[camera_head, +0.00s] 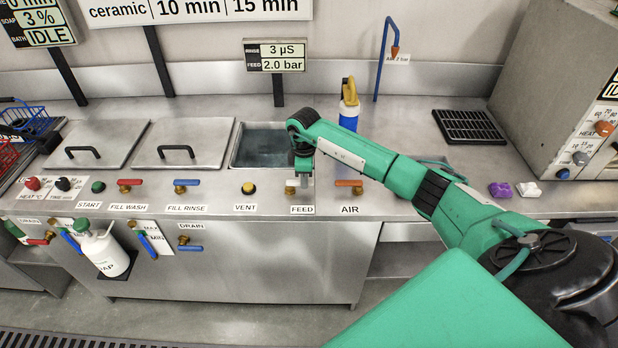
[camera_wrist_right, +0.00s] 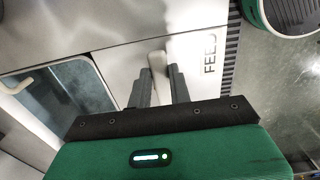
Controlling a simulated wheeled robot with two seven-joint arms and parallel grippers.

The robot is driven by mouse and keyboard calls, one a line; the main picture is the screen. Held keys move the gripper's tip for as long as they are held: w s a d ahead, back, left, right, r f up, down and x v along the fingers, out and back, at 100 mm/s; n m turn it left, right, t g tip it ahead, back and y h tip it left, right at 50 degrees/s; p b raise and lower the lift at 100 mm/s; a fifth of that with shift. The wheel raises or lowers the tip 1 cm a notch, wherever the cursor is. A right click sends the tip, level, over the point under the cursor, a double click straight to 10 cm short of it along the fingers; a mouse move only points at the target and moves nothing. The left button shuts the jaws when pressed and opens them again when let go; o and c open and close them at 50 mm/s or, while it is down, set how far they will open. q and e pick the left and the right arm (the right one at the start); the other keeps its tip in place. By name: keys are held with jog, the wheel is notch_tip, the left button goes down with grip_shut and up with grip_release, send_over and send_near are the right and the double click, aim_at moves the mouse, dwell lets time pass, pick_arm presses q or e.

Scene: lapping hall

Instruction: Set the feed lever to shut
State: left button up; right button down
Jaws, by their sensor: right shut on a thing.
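The feed lever (camera_wrist_right: 157,60) is pale and stands between the two fingers of my right gripper (camera_wrist_right: 159,76) in the right wrist view. The right gripper (camera_head: 303,172) is shut on the lever. In the head view the gripper hides most of the lever; its brass valve body (camera_head: 291,188) shows above the FEED label (camera_head: 302,210). The lever's exact setting cannot be told. The display (camera_head: 274,56) reads FEED 2.0 bar. My left gripper is not in view.
The red-handled AIR lever (camera_head: 349,183) is close on the right, and the yellow VENT button (camera_head: 248,188) is on the left. An open water tank (camera_head: 235,146) lies behind.

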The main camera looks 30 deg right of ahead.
jog(key=shift+r, duration=0.1)
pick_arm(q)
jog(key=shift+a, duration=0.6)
pick_arm(e)
jog(key=c, duration=1.3)
grip_release()
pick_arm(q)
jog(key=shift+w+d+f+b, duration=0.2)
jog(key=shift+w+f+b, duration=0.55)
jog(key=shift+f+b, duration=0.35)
pick_arm(e)
notch_tip(320, 180, up, 14)
jog(key=shift+f, duration=0.1)
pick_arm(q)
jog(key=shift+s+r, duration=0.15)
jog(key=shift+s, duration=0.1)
